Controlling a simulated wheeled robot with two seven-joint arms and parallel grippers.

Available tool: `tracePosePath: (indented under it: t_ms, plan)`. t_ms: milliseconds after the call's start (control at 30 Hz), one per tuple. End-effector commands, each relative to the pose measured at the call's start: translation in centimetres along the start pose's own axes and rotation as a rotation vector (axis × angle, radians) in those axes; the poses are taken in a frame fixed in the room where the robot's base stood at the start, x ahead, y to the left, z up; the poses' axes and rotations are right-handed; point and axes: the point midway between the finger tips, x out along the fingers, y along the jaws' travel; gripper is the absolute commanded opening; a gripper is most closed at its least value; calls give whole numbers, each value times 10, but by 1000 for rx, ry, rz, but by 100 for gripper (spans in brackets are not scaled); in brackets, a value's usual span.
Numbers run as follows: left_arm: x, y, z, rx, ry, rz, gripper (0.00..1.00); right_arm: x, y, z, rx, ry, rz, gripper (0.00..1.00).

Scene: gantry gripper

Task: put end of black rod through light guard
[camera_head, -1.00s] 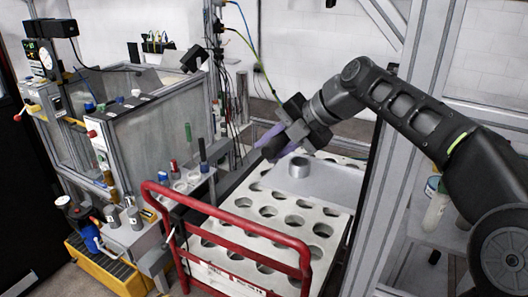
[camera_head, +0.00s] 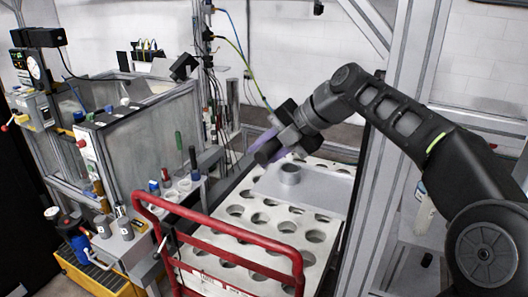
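My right arm comes in from the right, and its gripper (camera_head: 270,146) has purple fingers above the far part of the perforated rack. A short dark cylinder, apparently the end of the black rod (camera_head: 265,153), shows between the fingers, which look shut on it. The rest of the rod is hidden or cannot be made out. A grey metal ring (camera_head: 290,174), possibly the light guard, stands upright on a grey plate, just right of and below the fingers in the picture. The rod end looks apart from it. My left gripper is not in view.
A white rack (camera_head: 262,216) with rows of round holes lies behind a red tubular handle (camera_head: 218,228). A glass-walled machine (camera_head: 155,150) stands at the left. A metal frame post (camera_head: 385,200) rises close to my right arm. Hanging cables (camera_head: 240,50) are behind the gripper.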

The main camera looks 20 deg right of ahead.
Motion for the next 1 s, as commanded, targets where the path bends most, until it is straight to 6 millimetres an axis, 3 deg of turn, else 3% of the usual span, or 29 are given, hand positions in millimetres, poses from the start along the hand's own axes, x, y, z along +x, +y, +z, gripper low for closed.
tracePosePath:
  t_ms: [233,1000]
  plan:
    - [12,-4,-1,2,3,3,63,2,-1,-16,-3,1,4,0]
    - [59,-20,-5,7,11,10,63,2,-1,-116,-3,0,3,0]
